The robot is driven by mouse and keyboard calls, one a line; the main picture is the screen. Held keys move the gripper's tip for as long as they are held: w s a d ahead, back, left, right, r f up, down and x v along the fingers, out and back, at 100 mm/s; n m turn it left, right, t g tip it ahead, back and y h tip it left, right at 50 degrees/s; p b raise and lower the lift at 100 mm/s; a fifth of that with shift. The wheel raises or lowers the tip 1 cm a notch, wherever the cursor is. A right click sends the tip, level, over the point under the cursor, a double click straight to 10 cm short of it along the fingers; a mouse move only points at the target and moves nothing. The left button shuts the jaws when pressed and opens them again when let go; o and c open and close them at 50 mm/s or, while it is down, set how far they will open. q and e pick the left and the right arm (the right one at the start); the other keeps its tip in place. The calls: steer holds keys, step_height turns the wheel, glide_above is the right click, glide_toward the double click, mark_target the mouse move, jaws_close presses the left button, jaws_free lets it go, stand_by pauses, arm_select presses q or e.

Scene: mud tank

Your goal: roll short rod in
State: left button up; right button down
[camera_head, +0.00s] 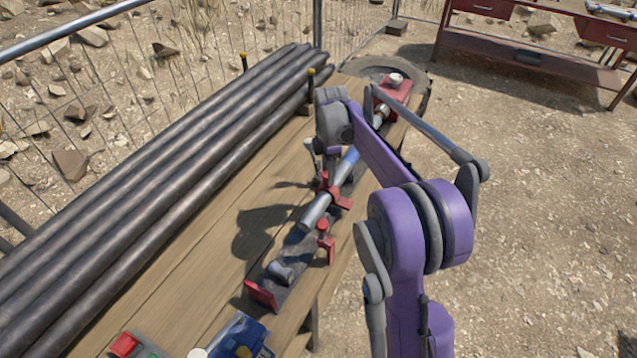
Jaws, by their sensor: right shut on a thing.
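A slim silver rod (316,211) with a blue section (348,160) lies in line with a long dark rail fixture (297,262) that has red brackets (335,196). Which section is the short rod is hard to tell. My right gripper (326,172) points down at the fixture beside the blue section, shut on the rod; its fingertips are partly hidden. A short silver cylinder (281,271) sits at the near end of the fixture. A red block (394,92) with a silver knob is at the far end. My left gripper is not in view.
Several long dark pipes (170,160) lie along the left of the wooden table (185,270), by upright pegs (311,82). Blue and red items (238,337) sit at the near edge. A red workbench (530,62) stands far right; the ground between is open.

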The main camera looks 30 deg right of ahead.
steer(key=shift+w+d+r, duration=0.1)
steer(key=shift+w+d, duration=0.15)
steer(key=shift+d, duration=0.15)
steer(key=c, duration=0.7)
jaws_free()
steer(key=shift+d, duration=0.1)
steer(key=shift+o, duration=1.4)
steer(key=shift+w, duration=0.1)
step_height(320, 180, up, 11)
steer(key=shift+p, duration=0.4)
